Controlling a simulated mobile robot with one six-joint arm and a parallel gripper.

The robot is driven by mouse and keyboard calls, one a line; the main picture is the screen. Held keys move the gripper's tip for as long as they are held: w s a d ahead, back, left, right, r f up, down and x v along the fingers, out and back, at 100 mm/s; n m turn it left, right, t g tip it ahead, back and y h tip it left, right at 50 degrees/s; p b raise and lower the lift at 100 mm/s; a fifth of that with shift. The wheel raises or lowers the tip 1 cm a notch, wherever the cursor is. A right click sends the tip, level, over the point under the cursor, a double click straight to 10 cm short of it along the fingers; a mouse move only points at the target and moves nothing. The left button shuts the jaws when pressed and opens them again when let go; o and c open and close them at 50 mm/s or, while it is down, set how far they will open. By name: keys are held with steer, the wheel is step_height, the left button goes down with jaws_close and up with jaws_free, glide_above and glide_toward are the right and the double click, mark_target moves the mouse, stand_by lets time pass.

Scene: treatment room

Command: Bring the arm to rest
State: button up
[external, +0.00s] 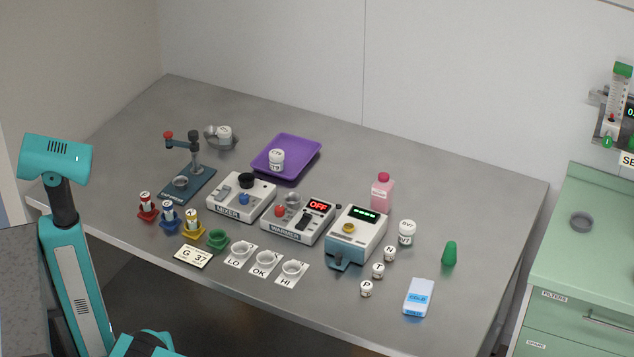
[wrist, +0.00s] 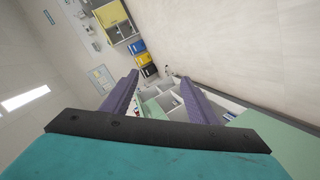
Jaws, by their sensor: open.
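My gripper (wrist: 160,78) shows in the wrist view with its two dark purple fingers spread apart and nothing between them. It points out into the room, away from the table top. In the external view, my teal arm stands upright at the left, beside the table's near left edge. Its gripper cannot be made out there. The grey table (external: 130,125) lies to the right of the arm, and no part of the arm touches the things on it.
The table holds a mixer (external: 240,197), a warmer (external: 298,219), a purple tray (external: 300,172), a press stand (external: 188,185), a pink bottle (external: 382,193) and several small jars. A green cabinet (external: 570,280) stands at the right. The table's far left area is clear.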

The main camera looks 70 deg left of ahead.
steer(key=s+a+f+m+g+y+p, duration=0.1)
steer(key=s+a+f+g+y+p, duration=0.1)
steer(key=s+a+f, duration=0.5)
steer(key=s+a+f+g+y+p, duration=0.2)
steer(key=s+a+f+p, duration=0.1)
steer(key=a+f, duration=0.8)
steer(key=s+a+f+m+g+y+p, duration=0.1)
steer(key=s+a+f+g+y+p, duration=0.15)
steer(key=s+a+f, duration=0.65)
steer(key=s+a+f+g+y+p, duration=0.1)
steer(key=s+a+g+y+p, duration=0.3)
steer(key=s+a, duration=2.3)
steer(key=s+g+p, duration=0.1)
steer(key=g+p, duration=0.1)
steer(key=g, duration=0.2)
steer(key=shift+a, duration=0.35)
